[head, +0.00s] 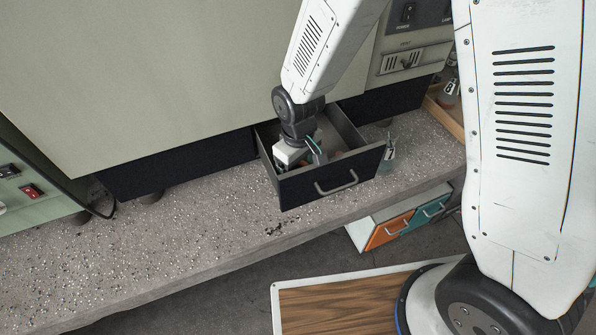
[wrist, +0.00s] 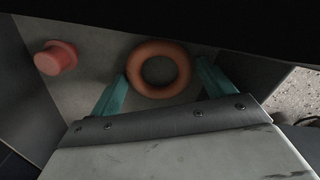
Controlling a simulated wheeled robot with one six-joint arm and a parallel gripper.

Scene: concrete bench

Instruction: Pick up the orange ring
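The orange ring (wrist: 133,76) lies on the floor of an open drawer, seen in the wrist view. My gripper (wrist: 160,78) is inside the drawer with its two teal fingers apart, one on each side of the ring. The left finger is very close to the ring's edge; I cannot tell whether it touches. In the head view my gripper (head: 302,150) reaches down into the drawer, and the ring is mostly hidden there by my arm.
The drawer (head: 328,188) is pulled out over the speckled concrete bench (head: 190,215); its walls stand close around my gripper. A reddish-orange cylindrical piece (wrist: 56,58) stands in the drawer left of the ring. A small metal item (head: 388,151) is right of the drawer.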

